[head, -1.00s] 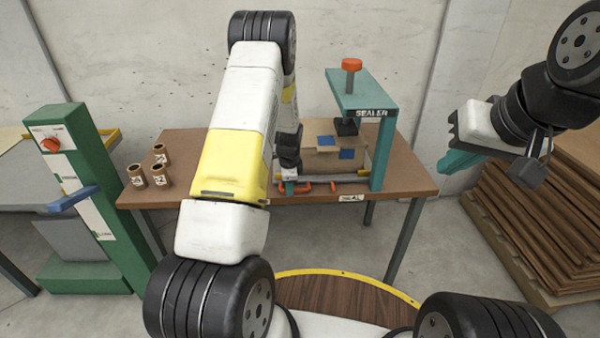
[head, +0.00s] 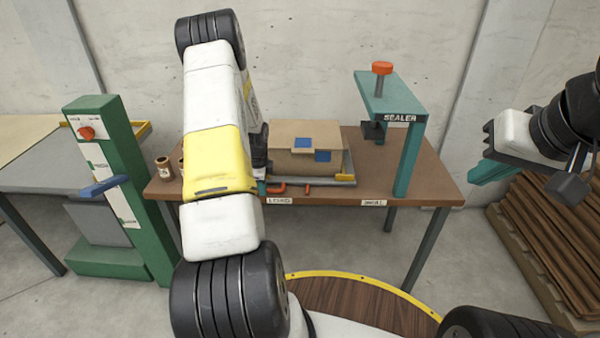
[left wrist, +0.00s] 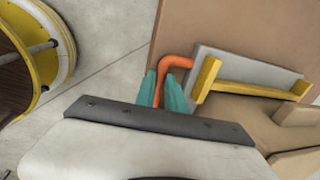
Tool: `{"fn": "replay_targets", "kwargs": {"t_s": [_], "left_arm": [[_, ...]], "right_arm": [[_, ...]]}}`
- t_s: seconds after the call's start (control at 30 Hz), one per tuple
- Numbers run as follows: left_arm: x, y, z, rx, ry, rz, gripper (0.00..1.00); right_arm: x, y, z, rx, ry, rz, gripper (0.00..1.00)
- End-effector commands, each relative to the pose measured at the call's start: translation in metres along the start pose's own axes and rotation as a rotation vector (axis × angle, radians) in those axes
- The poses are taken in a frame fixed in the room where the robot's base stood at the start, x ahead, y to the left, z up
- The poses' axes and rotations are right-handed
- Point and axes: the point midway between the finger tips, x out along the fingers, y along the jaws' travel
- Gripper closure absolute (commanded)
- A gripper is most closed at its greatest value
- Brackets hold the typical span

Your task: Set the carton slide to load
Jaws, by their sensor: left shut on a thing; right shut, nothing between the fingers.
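The carton slide (head: 340,181) is a grey tray with yellow end pieces, on the brown bench. It carries an open-flapped cardboard carton (head: 290,163) with blue patches. The slide stands left of the sealer (head: 408,160), above the LOAD label (head: 279,201); the SEAL label (head: 374,203) is further right. My left gripper (head: 262,188) is mostly hidden behind my arm in the head view. In the left wrist view its teal fingers (left wrist: 168,92) are shut on the slide's orange handle (left wrist: 178,62). My right gripper (head: 492,172) is shut and empty, right of the bench in the air.
Cardboard tubes (head: 164,169) stand on the bench's left end, partly hidden by my left arm. A green machine column (head: 130,180) with a blue lever (head: 104,186) stands at left. Stacked brown sheets (head: 545,240) lie at right.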

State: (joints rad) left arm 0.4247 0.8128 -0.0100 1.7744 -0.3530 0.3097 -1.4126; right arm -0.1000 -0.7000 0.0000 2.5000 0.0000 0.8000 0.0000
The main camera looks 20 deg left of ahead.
Motion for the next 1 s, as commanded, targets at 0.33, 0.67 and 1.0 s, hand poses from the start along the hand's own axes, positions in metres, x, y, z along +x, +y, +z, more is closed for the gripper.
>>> {"fn": "replay_targets", "kwargs": {"t_s": [0.33, 0.67, 1.0], "left_arm": [[-0.001, -0.001, 0.077, -0.004, -0.001, -0.001, 1.0], [-0.001, -0.001, 0.104, -0.001, -0.001, -0.001, 1.0], [-0.001, -0.001, 0.108, -0.001, -0.004, -0.003, 1.0]], "right_arm": [[0.0, 0.0, 0.0, 0.0, 0.0, 0.0, 1.0], [0.0, 0.0, 0.0, 0.0, 0.0, 0.0, 1.0], [0.0, 0.0, 0.0, 0.0, 0.0, 0.0, 1.0]]}}
